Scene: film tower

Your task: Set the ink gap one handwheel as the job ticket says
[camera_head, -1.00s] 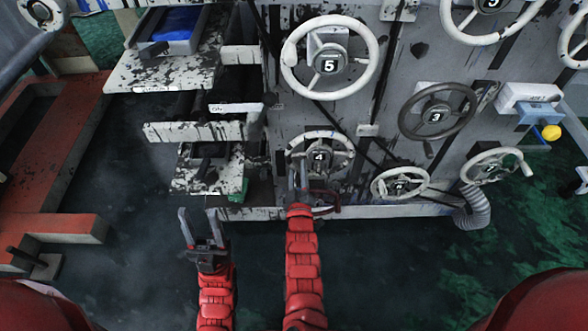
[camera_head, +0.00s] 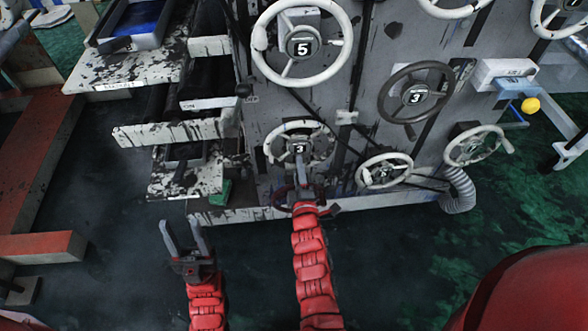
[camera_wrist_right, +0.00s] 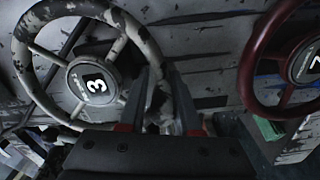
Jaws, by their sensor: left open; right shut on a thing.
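A worn white handwheel (camera_head: 325,133) with the number 3 on its hub is low on the press wall in the head view. It fills the left of the right wrist view (camera_wrist_right: 38,83), its hub tilted. My right gripper (camera_head: 301,172) is at its lower edge, shut on its rim or a grip there; I cannot tell which. The fingers also show in the wrist view (camera_wrist_right: 163,95). My left gripper (camera_head: 182,238) is open and empty above the dark floor. I cannot read a handwheel name or a job ticket.
A white wheel (camera_head: 345,45) marked 5 is above, a dark wheel (camera_head: 449,88) marked 3 to the right. Two white wheels (camera_head: 408,170) (camera_head: 499,145) are low right. A dark red wheel (camera_wrist_right: 250,65) marked 7 is close beside my right gripper. Blotched shelves (camera_head: 170,131) stand left.

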